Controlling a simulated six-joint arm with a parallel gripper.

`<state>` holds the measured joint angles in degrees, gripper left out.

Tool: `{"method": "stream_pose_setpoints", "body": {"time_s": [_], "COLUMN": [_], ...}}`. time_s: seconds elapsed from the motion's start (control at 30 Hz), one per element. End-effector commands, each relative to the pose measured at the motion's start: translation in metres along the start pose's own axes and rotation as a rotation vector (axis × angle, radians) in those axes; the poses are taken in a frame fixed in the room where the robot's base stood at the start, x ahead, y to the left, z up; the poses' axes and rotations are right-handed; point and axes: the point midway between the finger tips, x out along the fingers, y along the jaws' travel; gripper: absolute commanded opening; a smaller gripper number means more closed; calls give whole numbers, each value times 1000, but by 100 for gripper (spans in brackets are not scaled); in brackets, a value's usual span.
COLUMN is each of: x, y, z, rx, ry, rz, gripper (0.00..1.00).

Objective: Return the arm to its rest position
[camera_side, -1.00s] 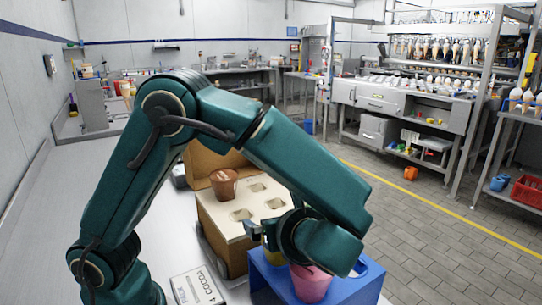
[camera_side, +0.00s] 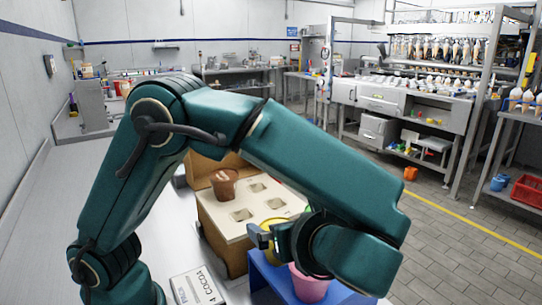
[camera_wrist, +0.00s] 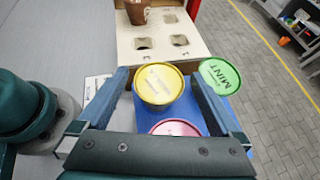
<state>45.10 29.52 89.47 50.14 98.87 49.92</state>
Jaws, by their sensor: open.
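My gripper (camera_side: 262,236) is open and empty, held above the blue rack. In the wrist view its two fingers (camera_wrist: 158,73) spread either side of a tub with a yellow lid (camera_wrist: 159,83), which appears to lie beyond and below them. The yellow tub also shows in the side view (camera_side: 271,226), partly hidden by my gripper. A green-lidded tub marked MINT (camera_wrist: 220,76) is right of it. A pink tub (camera_side: 310,288) sits in the blue rack (camera_side: 268,276), partly covered by my wrist in the side view.
A pale wooden holder (camera_side: 222,205) with square holes stands behind the rack; a brown cup (camera_side: 224,183) sits in its back-left hole. A card marked COCOA (camera_side: 196,286) lies on the white table (camera_side: 50,220). The table's left side is clear.

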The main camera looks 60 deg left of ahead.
Motion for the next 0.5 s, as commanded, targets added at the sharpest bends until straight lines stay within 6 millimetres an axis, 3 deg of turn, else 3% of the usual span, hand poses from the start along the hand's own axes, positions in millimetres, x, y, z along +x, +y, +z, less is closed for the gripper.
{"method": "stream_pose_setpoints", "body": {"time_s": [0.07, 0.2, 0.33, 0.5], "x": [3, 12, 27, 38], "y": [0, 6, 32, 67], "z": [4, 29, 52, 58], "rx": [-15, -113, -252, -512], "ry": [4, 42, 143, 325], "rz": [13, 51, 125, 202], "gripper": [100, 100, 100, 100]}}
